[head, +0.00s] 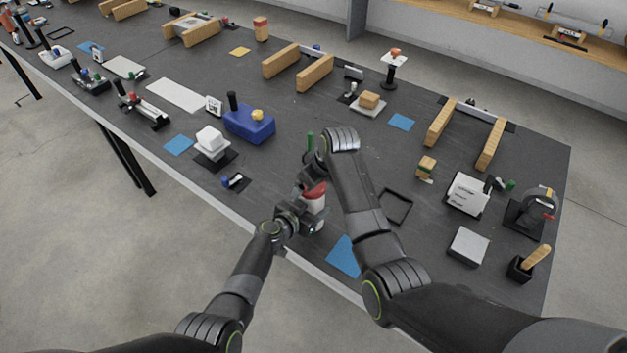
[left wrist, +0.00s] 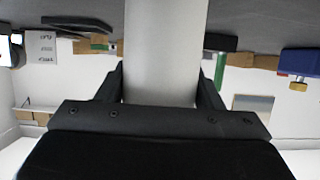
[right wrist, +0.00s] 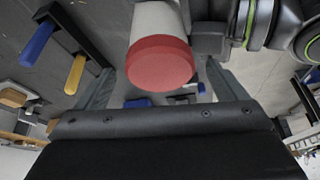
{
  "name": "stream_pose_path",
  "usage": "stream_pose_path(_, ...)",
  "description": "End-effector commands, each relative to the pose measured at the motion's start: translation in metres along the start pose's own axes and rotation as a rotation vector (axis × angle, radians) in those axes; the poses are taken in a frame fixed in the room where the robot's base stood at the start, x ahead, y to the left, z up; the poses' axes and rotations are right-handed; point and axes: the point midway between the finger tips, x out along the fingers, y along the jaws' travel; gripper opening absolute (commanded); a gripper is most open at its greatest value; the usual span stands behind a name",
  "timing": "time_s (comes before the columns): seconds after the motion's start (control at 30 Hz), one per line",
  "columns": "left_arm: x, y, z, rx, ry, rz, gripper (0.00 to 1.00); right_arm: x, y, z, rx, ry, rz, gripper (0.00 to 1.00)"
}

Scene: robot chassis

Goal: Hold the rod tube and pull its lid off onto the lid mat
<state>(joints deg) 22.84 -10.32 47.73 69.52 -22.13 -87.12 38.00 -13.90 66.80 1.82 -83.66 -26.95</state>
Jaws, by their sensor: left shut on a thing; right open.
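The white rod tube (head: 316,207) stands upright near the table's front edge, with its red lid (head: 316,190) on top. My left gripper (head: 308,216) is shut on the tube body below the lid; the left wrist view shows the white tube (left wrist: 165,50) between its fingers. My right gripper (head: 312,182) is open and above the tube. In the right wrist view the lid (right wrist: 160,62) lies between its spread fingers, with a visible gap on the right; contact cannot be told. A blue mat (head: 343,257) lies on the table right of the tube.
A thin black frame (head: 396,207) lies right of my right forearm. A grey block (head: 467,246) and a white box (head: 467,194) stand farther right. A blue box (head: 250,124) and a white block on a dark base (head: 211,141) stand to the left. Other blue mats lie farther off.

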Motion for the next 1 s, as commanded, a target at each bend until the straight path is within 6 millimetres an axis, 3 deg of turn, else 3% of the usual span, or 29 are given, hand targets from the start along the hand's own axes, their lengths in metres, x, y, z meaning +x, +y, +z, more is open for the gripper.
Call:
stream_pose_path(0.07,0.0,0.0,0.0002,0.0,0.0,0.0,0.19,-0.0002,0.0002,0.0,0.0,0.0,0.0,0.91)
stream_pose_path(0.47,0.0,-0.0001,0.0001,0.0,0.0,0.0,0.19,-0.0003,0.0003,0.0001,0.0,0.0,0.001,0.39)
stream_pose_path(1.0,-0.0001,-0.0002,0.0002,0.0,0.0,0.0,0.19,-0.0014,0.0005,-0.0004,0.0,0.0,0.001,0.37)
